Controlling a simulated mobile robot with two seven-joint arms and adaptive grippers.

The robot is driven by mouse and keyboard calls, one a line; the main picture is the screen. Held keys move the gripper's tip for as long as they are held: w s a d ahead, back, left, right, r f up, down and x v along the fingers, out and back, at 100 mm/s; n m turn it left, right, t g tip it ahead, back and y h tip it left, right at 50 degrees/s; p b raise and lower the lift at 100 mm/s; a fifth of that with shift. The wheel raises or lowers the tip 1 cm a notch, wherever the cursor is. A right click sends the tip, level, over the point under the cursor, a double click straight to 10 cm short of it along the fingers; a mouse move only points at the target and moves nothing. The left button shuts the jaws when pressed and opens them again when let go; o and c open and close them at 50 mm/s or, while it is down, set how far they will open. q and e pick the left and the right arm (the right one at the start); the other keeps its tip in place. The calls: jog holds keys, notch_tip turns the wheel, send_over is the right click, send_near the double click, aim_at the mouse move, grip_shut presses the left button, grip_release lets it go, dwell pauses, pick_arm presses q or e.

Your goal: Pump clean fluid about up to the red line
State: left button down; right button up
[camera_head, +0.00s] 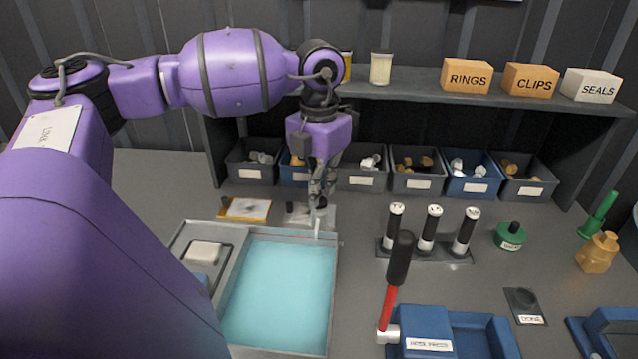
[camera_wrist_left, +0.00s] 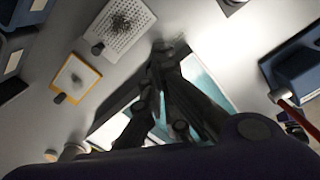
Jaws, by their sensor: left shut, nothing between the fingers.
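A basin of teal fluid (camera_head: 278,290) sits in a grey-rimmed tray (camera_head: 333,300) in the front middle of the head view; the fluid also shows behind my fingers in the left wrist view (camera_wrist_left: 197,72). A lever with a black grip (camera_head: 399,258) and red shaft stands to the right of the tray, its foot in a white fitting (camera_head: 387,334). My left gripper (camera_head: 320,204) points down just beyond the tray's far edge, shut and empty; its fingers (camera_wrist_left: 163,48) also show in the left wrist view. I cannot make out a red line. My right gripper is not in view.
Several labelled bins (camera_head: 416,182) line the back under a shelf (camera_head: 420,86) with boxes. The bench right of the rack has some free room.

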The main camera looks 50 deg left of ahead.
pick_arm(q)
jog(key=shift+f, duration=0.35)
jog(key=shift+r, duration=0.1)
jog(key=shift+r+p, duration=0.35)
jog(key=shift+r, duration=1.35)
